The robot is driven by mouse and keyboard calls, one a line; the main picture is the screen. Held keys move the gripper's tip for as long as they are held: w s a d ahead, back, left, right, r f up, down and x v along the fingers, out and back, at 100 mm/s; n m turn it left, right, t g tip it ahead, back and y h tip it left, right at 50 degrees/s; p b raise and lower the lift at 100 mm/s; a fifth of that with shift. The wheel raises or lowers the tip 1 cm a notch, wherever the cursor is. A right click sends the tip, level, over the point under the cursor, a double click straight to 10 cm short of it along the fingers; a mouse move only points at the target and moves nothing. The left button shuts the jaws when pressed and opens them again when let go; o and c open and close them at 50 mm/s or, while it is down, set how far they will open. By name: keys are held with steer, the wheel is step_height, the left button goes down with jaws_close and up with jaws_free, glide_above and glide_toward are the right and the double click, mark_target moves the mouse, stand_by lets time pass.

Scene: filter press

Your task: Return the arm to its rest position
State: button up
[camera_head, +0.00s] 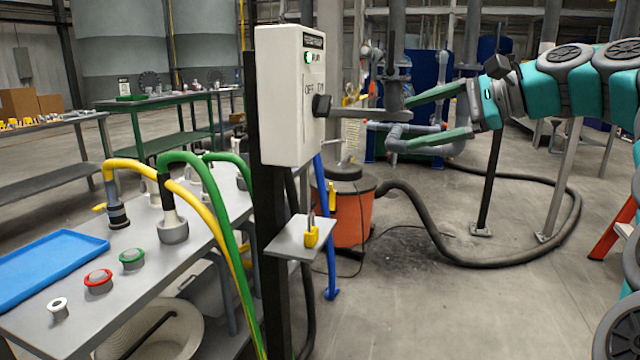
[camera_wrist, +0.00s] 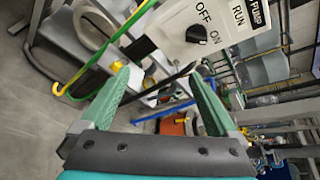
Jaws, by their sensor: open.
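My gripper (camera_head: 403,122) is at the end of my teal arm, which reaches in from the right in the head view. Its two green fingers point left toward the white switch box (camera_head: 285,100). The fingers are open, with nothing held between them. The dark rotary knob (camera_head: 322,105) on the box's right face is left of the fingertips and apart from them. In the wrist view the fingers (camera_wrist: 163,78) are spread, and the knob (camera_wrist: 197,34) shows above them beside the ON and OFF labels. A green lamp (camera_head: 308,57) is lit on the box.
A small shelf (camera_head: 289,238) with a yellow padlock (camera_head: 311,236) sits below the box. An orange vacuum (camera_head: 354,222) with a dark hose stands on the floor behind. At left a bench holds a blue tray (camera_head: 45,264) and yellow and green hoses. Open floor lies at lower right.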

steer(key=s+a+f+n+g+h, duration=0.2)
steer(key=s+a+f+n+g, duration=0.1)
steer(key=s+a+f, duration=0.5)
steer(key=s+a+f+n+g+h, duration=0.25)
steer(key=s+a+f, duration=0.2)
steer(key=f, duration=0.65)
steer(key=s+d+f+n+g+h, duration=0.1)
steer(key=s+d+f+n+h, duration=0.2)
steer(key=s+f, duration=0.8)
steer(key=s+d+f+n+g+h, duration=0.2)
steer(key=s+d+f+n+h, duration=0.2)
steer(key=s+d+f, duration=0.3)
steer(key=s+f+n, duration=0.1)
steer(key=s+f, duration=0.3)
steer(key=s, duration=0.3)
steer(key=shift+s+n, duration=0.2)
steer(key=shift+n, duration=0.15)
steer(key=shift+d+f+g, duration=0.1)
steer(key=shift+g, duration=0.15)
